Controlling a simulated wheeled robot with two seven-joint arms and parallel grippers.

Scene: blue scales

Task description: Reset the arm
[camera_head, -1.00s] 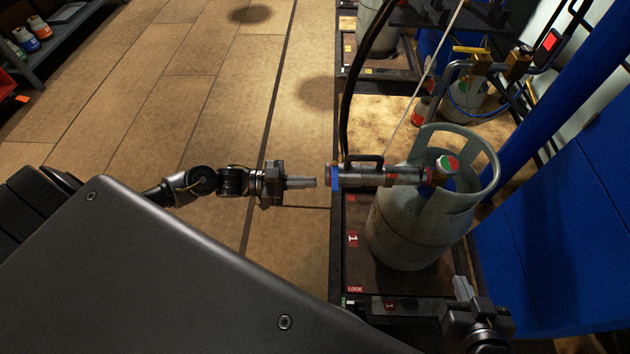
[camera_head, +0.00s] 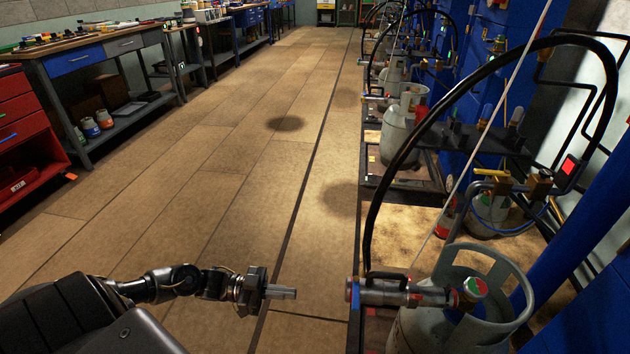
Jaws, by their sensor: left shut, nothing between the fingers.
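My left gripper (camera_head: 282,293) points right over the floor, with its fingers together and nothing between them. It is a short gap to the left of the filling nozzle (camera_head: 400,292), a silver cylinder with a blue end and a black handle. The nozzle lies across the top of a grey gas cylinder (camera_head: 410,332) with a ring collar; a red, white and green cap shows at the nozzle's right end. The lower part of the cylinder is cut off by the frame. My right gripper is out of view.
A black hose (camera_head: 372,205) arches over the nearest station. More gas cylinders (camera_head: 396,130) stand on scales farther back on the right. A workbench (camera_head: 92,50) and a red drawer cabinet (camera_head: 22,128) line the left. The floor (camera_head: 225,165) between is clear.

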